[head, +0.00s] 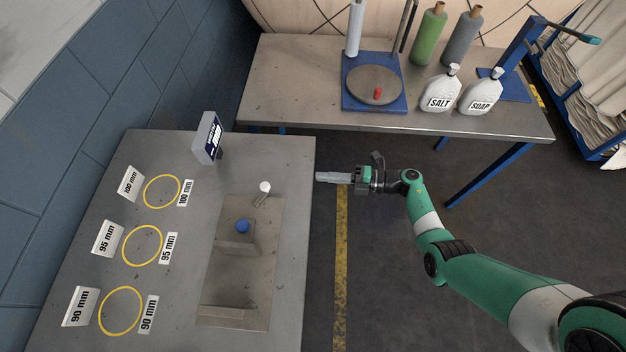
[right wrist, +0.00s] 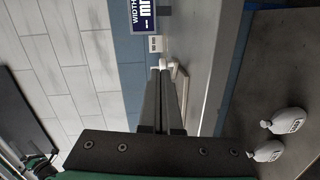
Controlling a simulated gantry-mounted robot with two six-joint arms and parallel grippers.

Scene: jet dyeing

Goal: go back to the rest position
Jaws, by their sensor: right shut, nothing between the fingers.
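My right gripper (head: 322,177) is shut and empty. It is held out level past the right edge of the near steel table (head: 290,150), over the gap beside the floor's yellow line. In the right wrist view its two long fingers (right wrist: 160,72) lie together and point toward the table and the wall. The green and white right arm reaches in from the lower right of the head view. My left gripper is not in view.
The back table (head: 290,85) carries a blue stand (head: 374,104), SALT (head: 439,92) and SOAP (head: 480,95) bottles. Floor at right is clear.

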